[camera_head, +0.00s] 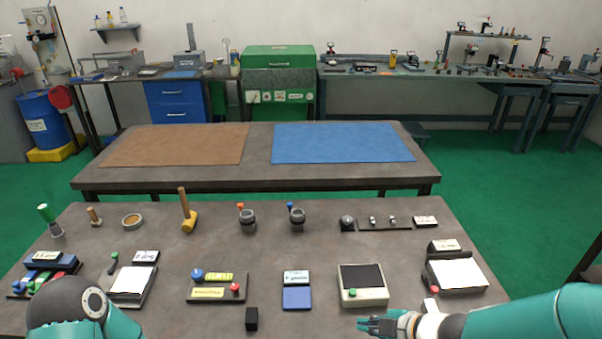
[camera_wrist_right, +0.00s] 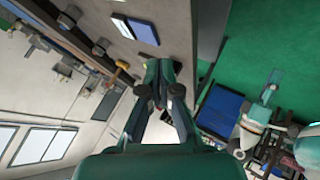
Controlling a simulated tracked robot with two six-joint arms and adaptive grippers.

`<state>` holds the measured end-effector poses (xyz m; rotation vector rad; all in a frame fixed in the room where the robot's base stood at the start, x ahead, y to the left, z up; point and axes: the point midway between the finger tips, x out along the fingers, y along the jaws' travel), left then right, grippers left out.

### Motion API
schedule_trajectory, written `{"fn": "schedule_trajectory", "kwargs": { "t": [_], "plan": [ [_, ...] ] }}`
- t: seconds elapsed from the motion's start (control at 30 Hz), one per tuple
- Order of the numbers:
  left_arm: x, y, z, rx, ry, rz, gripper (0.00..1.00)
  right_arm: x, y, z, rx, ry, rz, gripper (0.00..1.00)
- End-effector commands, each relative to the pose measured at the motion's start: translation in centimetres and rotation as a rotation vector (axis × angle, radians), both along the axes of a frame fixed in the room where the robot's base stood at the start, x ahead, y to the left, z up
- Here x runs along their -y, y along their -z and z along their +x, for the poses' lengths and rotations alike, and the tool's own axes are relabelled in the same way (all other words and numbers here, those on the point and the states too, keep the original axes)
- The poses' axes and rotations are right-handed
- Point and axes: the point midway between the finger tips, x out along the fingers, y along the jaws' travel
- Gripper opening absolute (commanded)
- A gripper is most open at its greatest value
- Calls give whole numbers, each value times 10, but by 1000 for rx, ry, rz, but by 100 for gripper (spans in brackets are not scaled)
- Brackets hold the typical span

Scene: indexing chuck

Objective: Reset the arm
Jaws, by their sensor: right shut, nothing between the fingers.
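My right arm, teal, comes in from the lower right of the head view. Its gripper (camera_head: 376,325) points left at the near edge of the table, just in front of the pale box with a dark screen (camera_head: 362,285). The gripper is shut and empty. In the right wrist view its fingers (camera_wrist_right: 158,88) meet with nothing between them. My left arm (camera_head: 78,310) shows at the lower left of the head view as a teal link with a dark round joint. Its gripper is out of the picture.

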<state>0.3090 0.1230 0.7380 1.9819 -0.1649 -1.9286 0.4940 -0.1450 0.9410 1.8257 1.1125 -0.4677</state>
Motion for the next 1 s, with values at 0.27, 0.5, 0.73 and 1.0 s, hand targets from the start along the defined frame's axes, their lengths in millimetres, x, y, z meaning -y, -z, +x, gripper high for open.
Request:
{"fn": "schedule_trajectory", "kwargs": {
  "t": [0.27, 0.5, 0.73, 1.0],
  "plan": [
    [0, 0, 0, 0, 0, 0, 40, -10, 38, -18, -100, -9, 19, 0],
    [0, 0, 0, 0, 0, 0, 40, -26, 93, -55, -323, 115, 103, 0],
    [0, 0, 0, 0, 0, 0, 40, -38, 149, -106, -649, 434, 215, 0],
    [0, 0, 0, 0, 0, 0, 40, -32, 199, -180, -1057, 1114, 306, 0]
  ]
}}
